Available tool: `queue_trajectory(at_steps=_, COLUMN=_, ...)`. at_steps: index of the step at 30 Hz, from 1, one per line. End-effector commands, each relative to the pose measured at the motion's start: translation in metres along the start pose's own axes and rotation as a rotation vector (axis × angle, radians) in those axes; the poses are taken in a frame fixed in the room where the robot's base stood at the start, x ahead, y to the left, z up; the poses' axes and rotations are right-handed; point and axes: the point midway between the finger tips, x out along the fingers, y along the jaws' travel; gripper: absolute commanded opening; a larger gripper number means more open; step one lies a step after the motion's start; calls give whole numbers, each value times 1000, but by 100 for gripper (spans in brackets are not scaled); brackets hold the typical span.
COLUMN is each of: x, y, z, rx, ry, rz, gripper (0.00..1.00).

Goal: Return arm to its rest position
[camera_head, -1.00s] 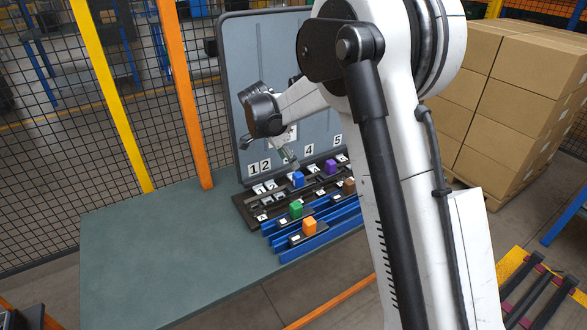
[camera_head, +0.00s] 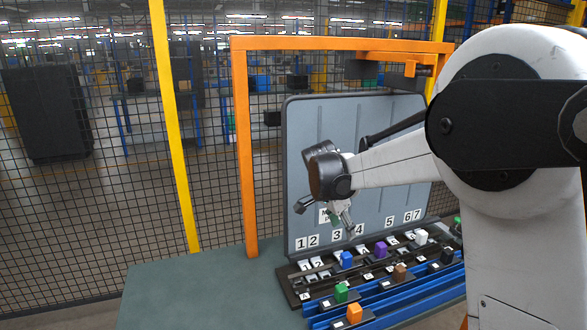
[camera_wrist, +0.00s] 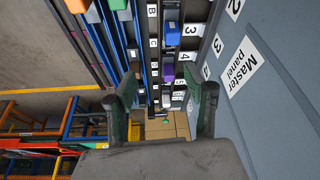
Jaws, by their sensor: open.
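My gripper (camera_head: 328,216) hangs at the end of my white arm, in front of the grey upright panel (camera_head: 305,130) and above the numbered labels' left half. In the wrist view, its two dark fingers (camera_wrist: 168,92) are wide apart with nothing between them. The panel stands close on the right of the wrist view, with a "Master panel" label (camera_wrist: 244,66). My arm reaches in from the right of the head view, and its upper links fill that side.
Below the panel, rails carry blue (camera_head: 346,259), purple (camera_head: 380,249), green (camera_head: 341,292), orange (camera_head: 354,313) and brown (camera_head: 400,272) blocks. An orange frame (camera_head: 243,150) surrounds the panel; mesh fencing stands behind. The green table (camera_head: 200,290) is bare at left.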

Motion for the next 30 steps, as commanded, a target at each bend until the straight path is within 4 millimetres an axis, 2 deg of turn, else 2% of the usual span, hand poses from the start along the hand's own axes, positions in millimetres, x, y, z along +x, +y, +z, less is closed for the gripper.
queue_trajectory(at_steps=1, x=-10, y=13, z=-2, rx=-29, ry=-5, rz=-15, gripper=48)
queue_trajectory(at_steps=6, x=-40, y=49, z=-3, rx=-149, ry=-20, rz=-75, gripper=48)
queue_trajectory(at_steps=15, x=-79, y=117, z=5, rx=-352, ry=-19, rz=-185, gripper=48)
queue_trajectory(at_steps=21, x=-96, y=164, z=16, rx=-482, ry=-1, rz=-257, gripper=48)
queue_trajectory(at_steps=30, x=-108, y=230, z=42, rx=-668, ry=53, rz=-362, gripper=48)
